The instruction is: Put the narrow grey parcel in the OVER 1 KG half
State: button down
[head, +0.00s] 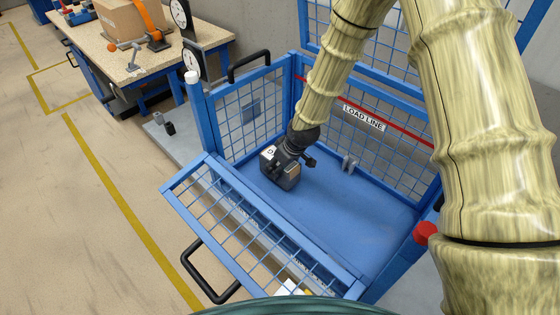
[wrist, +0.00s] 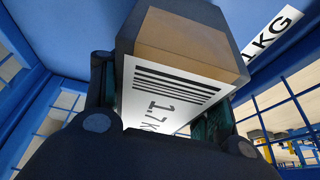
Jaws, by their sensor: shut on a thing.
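My gripper (head: 293,148) is inside a blue mesh cage (head: 224,162), low over its blue floor (head: 345,215). It is shut on a narrow dark grey parcel (head: 271,174), near the cage's left side. I cannot tell whether the parcel touches the floor. In the wrist view the parcel (wrist: 124,52) sits between both fingers, with tan tape and a white label (wrist: 165,92) with a barcode and "1.7 k", the rest hidden. A white sign (wrist: 268,36) ending in "1 KG" shows behind it, its first part hidden.
The cage's front mesh flap (head: 255,235) leans outward. A red stripe and a LOAD LINE sign (head: 363,118) mark the back mesh. The floor to the right of the parcel is bare. A workbench (head: 115,55) with a carton (head: 128,20) stands at upper left.

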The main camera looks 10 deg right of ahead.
jog(key=shift+w+f, duration=0.1)
jog(key=shift+f, duration=0.65)
jog(key=shift+c, duration=2.1)
grip_release()
jog(key=shift+f, duration=0.1)
jog(key=shift+s+b+v, duration=0.1)
jog(key=shift+b+v, duration=0.1)
jog(key=shift+v, duration=2.85)
jog(key=shift+s+b+v, duration=0.15)
jog(key=shift+b+v, duration=0.05)
jog(key=shift+v, duration=2.85)
jog(key=shift+f, duration=0.1)
